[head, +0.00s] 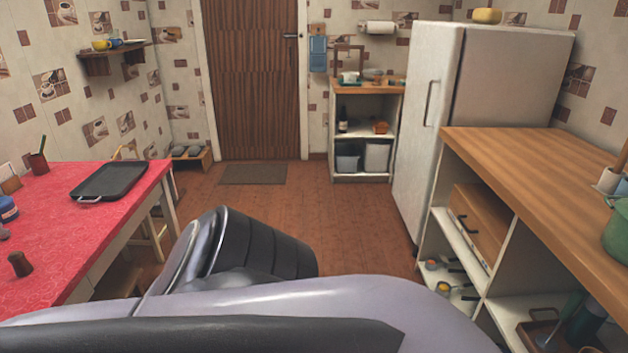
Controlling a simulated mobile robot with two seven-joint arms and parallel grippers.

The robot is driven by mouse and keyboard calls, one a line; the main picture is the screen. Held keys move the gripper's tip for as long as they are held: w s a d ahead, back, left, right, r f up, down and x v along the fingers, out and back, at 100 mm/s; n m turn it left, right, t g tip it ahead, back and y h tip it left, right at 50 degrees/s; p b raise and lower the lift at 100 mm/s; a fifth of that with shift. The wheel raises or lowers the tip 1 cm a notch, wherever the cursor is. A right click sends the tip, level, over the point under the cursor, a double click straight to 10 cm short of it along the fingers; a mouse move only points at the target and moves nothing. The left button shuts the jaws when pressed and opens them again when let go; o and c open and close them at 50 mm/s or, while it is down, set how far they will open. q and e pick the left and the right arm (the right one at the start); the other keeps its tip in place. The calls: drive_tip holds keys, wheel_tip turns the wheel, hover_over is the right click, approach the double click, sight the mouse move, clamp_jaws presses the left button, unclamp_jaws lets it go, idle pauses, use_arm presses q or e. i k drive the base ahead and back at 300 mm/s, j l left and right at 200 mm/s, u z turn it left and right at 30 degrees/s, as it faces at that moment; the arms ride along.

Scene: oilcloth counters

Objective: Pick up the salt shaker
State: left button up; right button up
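A small dark brown shaker-like object (20,263) stands on the red oilcloth table (75,235) at the left, near its front edge. I cannot tell whether it is the salt shaker. A blue jar or bottle (7,209) is partly cut off by the left picture edge, with a small dark item just below it. Parts of my own arm fill the lower middle of the head view. Neither of my grippers shows.
A black tray (110,181) and a brown cup with a green stick (38,163) are on the red table. A wooden counter (540,165) with shelves and a fridge (470,100) stand at right. Brown floor (345,225) lies open between, toward the door (253,75).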

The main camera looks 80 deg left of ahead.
sight(22, 266)
drive_tip(key=u, duration=4.3)
drive_tip(key=i+l, duration=0.3)
drive_tip(key=i+l+u, duration=0.15)
drive_tip(key=l, duration=0.35)
drive_tip(key=i+l, duration=0.35)
drive_tip(key=i+l+u, duration=0.1)
drive_tip(key=i+l, duration=0.15)
drive_tip(key=l, duration=0.25)
